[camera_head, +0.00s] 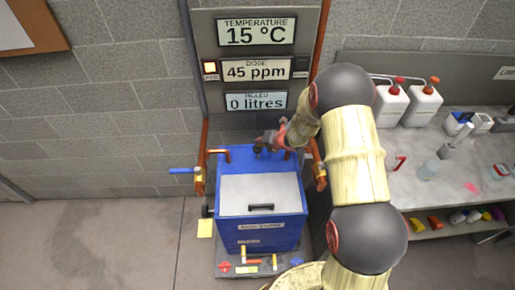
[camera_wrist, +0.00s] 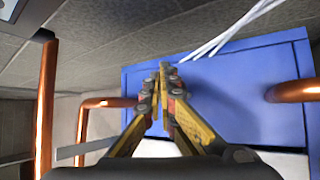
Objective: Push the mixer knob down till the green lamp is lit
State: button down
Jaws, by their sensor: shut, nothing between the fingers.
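The blue tank (camera_head: 222,235) stands below the display panel (camera_head: 205,30). Small dark parts (camera_head: 258,150) show at its top back edge, just under my gripper (camera_head: 262,140); I cannot tell whether one is the mixer knob. My gripper is shut and empty above that edge. In the wrist view, its fingertips (camera_wrist: 161,68) are together in front of the blue surface (camera_wrist: 250,95), and no knob is clearly seen. On the panel, the left lamp (camera_head: 210,67) glows amber. The right lamp (camera_head: 300,65) is dark; no green light shows. Displays read 15 °C, 45 ppm and 0 litres.
Copper pipes flank the tank, at left (camera_head: 200,160) and right (camera_head: 320,170). A blue-handled valve (camera_head: 181,171) sticks out left. The bench (camera_head: 440,205) at right holds white jugs (camera_head: 422,105) and bottles. Floor (camera_head: 110,240) at left is clear.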

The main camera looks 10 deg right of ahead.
aim_at(261, 149)
jog(key=shift+s+f+b, duration=0.1)
jog(key=shift+f+b, duration=2.4)
jog(key=shift+f, duration=0.15)
dwell(2.2)
jog(key=shift+r, duration=0.1)
jog(key=shift+r+p, duration=2.1)
jog(key=shift+r, duration=0.9)
jog(key=shift+r+p, duration=1.8)
jog(key=shift+r, duration=0.7)
